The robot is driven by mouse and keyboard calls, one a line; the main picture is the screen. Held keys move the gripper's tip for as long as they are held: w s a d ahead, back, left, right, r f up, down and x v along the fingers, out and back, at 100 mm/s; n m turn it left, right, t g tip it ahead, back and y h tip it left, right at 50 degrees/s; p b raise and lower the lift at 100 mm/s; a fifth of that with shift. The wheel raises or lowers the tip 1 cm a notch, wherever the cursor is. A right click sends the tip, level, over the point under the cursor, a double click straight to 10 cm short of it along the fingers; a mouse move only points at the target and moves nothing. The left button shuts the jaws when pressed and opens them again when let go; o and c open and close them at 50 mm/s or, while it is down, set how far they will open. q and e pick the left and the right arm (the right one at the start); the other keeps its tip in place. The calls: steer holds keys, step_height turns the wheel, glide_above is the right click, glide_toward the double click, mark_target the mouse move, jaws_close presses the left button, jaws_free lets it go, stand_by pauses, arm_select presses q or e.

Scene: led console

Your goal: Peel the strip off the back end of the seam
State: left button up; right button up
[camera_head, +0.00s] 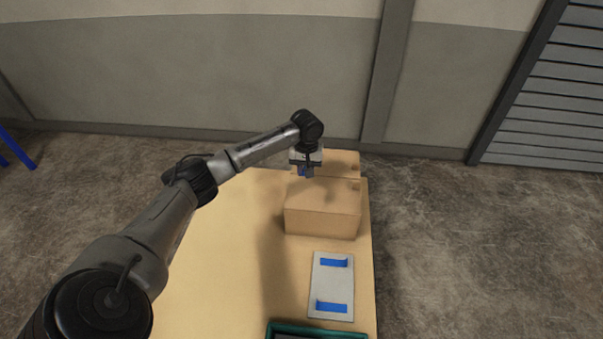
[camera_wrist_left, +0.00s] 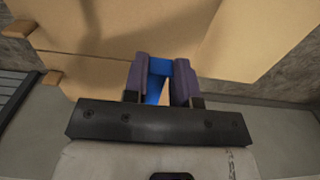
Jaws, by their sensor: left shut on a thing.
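My left gripper (camera_head: 306,173) is over the back part of the tan box (camera_head: 323,210), near its left side. In the left wrist view the gripper (camera_wrist_left: 163,72) is shut on a blue piece (camera_wrist_left: 158,67) between its dark fingers. I cannot tell whether this blue piece is the strip, or whether it touches the box. The box top (camera_wrist_left: 90,40) spreads beyond the fingers in that view. The seam itself is not clear, partly hidden by the gripper. My right gripper is not in view.
A light grey plate with two blue pieces (camera_head: 331,284) lies in front of the box. A teal-rimmed tray (camera_head: 315,327) is at the front edge. The table (camera_head: 222,270) is bare to the left. Wall (camera_head: 200,85) stands behind.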

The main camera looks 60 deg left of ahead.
arm_select(q)
steer(key=w+d+r+p, duration=0.3)
steer(key=d+r+p, duration=0.4)
steer(key=d+r, duration=0.2)
steer(key=shift+d+r+p, duration=0.3)
steer(key=shift+r+p, duration=0.05)
steer(key=shift+r, duration=0.1)
stand_by(0.5)
steer(key=shift+f, duration=0.1)
